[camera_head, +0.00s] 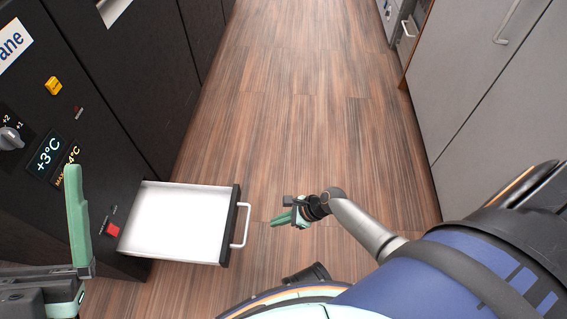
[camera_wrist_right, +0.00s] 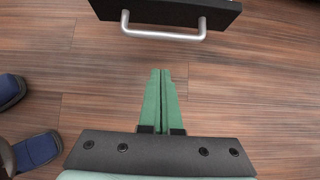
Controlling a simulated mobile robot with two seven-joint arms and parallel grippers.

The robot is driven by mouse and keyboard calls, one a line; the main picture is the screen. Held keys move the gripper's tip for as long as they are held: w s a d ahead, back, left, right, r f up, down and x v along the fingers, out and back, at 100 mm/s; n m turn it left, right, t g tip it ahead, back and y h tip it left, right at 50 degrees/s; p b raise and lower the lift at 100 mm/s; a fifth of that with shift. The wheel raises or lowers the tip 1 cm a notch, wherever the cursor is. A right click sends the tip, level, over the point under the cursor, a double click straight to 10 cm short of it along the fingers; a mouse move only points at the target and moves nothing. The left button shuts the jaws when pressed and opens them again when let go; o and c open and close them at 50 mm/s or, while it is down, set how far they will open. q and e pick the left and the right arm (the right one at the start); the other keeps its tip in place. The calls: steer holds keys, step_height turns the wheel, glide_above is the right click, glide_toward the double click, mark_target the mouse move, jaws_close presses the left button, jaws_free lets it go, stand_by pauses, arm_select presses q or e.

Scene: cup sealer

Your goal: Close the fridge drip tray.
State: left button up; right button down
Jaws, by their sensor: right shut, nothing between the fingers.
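The drip tray (camera_head: 172,222) is a white, shallow drawer with a black front, pulled out of the dark fridge (camera_head: 70,130) at the left. Its silver bar handle (camera_head: 241,225) faces right in the head view. In the wrist view the handle (camera_wrist_right: 163,34) and black front (camera_wrist_right: 185,8) lie ahead of my fingertips. My right gripper (camera_head: 281,219) has green fingers, shut and empty, to the right of the handle and apart from it. My left gripper (camera_head: 74,180) is at the lower left, with one green finger at its outer end; it looks open, its other finger out of frame.
Grey cabinets (camera_head: 490,110) line the right side. The wooden floor (camera_head: 310,120) between them and the fridge is clear. The fridge front carries a knob (camera_head: 11,138), a temperature display (camera_head: 48,152) and a red switch (camera_head: 113,230) near the tray.

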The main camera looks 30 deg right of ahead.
arm_select(q)
steer(key=f+b, duration=0.2)
steer(key=f, duration=0.1)
steer(key=f+b, duration=0.1)
steer(key=f, duration=0.1)
steer(key=shift+w+d+b, duration=0.2)
steer(key=shift+d+b, duration=0.1)
arm_select(e)
steer(key=w+a+f, duration=0.3)
steer(key=a+f, duration=0.1)
steer(key=a, duration=0.1)
steer(key=shift+w+a, duration=0.25)
steer(key=shift+w, duration=0.15)
arm_select(q)
steer(key=shift+a, duration=0.1)
